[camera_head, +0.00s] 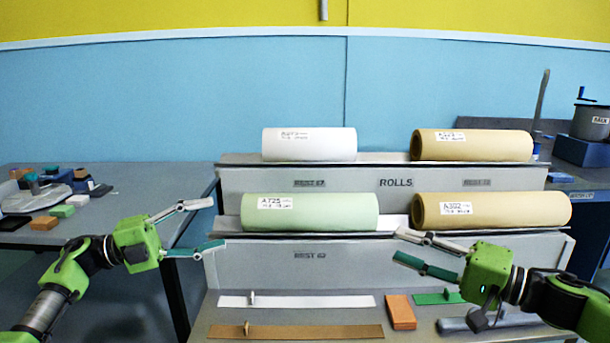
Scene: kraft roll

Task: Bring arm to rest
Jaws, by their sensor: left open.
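My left gripper (218,224) comes in from the left, in front of the left end of the roll stand. Its two fingers are spread apart with nothing between them. My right gripper (397,244) points left, in front of the stand's lower right part. Its fingers are apart and I see nothing held between them. A green roll (315,211) and a brown roll (500,210) lie on the lower tier. A white roll (310,145) and another brown roll (480,146) lie on the upper tier. All four arms' contact points look clear of the rolls.
The grey stand (300,273) fills the middle. In front lie a white strip (320,301), a brown strip (310,332), an orange block (401,312) and a green piece (435,298). A cluttered side table (110,235) stands left. A dark pot (590,122) stands right.

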